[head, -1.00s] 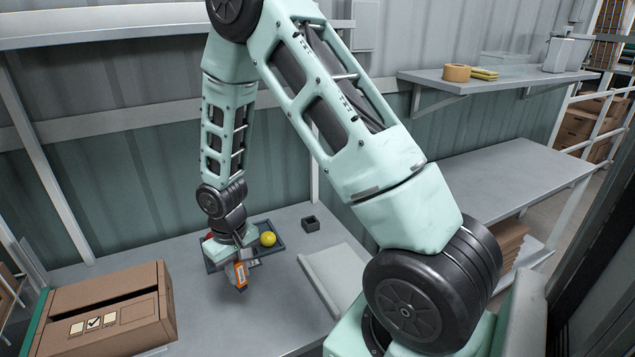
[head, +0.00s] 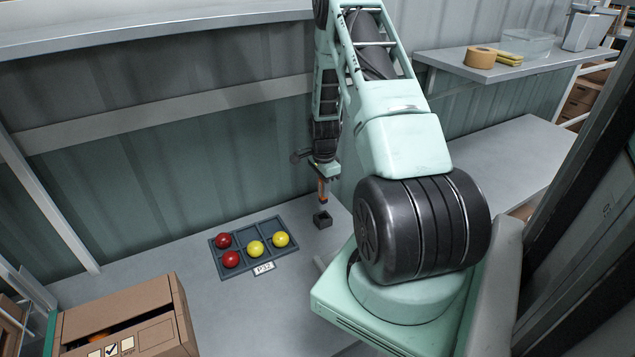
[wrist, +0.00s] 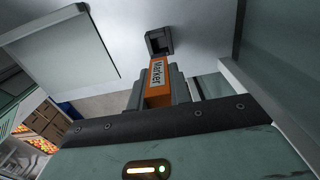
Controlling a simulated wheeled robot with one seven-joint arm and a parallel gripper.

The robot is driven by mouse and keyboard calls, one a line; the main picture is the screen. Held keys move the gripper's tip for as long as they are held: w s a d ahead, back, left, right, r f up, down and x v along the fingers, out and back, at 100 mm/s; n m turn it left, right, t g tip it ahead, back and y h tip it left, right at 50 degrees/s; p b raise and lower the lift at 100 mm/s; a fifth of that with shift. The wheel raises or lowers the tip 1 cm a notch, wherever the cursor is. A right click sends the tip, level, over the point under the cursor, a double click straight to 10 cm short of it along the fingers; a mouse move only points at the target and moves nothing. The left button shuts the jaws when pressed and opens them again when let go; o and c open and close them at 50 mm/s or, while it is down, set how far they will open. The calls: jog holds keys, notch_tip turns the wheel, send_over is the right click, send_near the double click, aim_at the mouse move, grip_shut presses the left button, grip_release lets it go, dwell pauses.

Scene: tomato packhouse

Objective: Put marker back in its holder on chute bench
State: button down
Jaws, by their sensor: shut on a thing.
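The marker (head: 322,191) is an orange stick with a dark end, held upright in my gripper (head: 322,178). My gripper is shut on it. In the wrist view the marker (wrist: 158,78) shows its "Marker" label between the fingers. The holder (head: 322,219) is a small dark square cup on the bench (head: 215,300). The marker is above the holder in the head view. In the wrist view the holder (wrist: 158,41) shows just past the marker's tip. I cannot tell whether the tip is inside its opening.
A dark tray (head: 215,262) with two red and two yellow tomatoes lies left of the holder, with a "P12" tag (head: 264,268). An open cardboard box (head: 150,338) stands at the front left. A wall shelf (head: 520,66) holds tape and a clear bin.

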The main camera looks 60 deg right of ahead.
aim_at(323, 200)
jog(key=shift+f+b, duration=1.35)
jog(key=shift+f, duration=0.85)
jog(key=shift+f+b, duration=0.35)
jog(key=shift+f, duration=0.15)
jog(key=shift+f+b, duration=1.35)
jog(key=shift+f, duration=0.4)
jog(key=c, duration=1.2)
grip_release()
jog(key=c, duration=0.3)
jog(key=shift+c, duration=0.2)
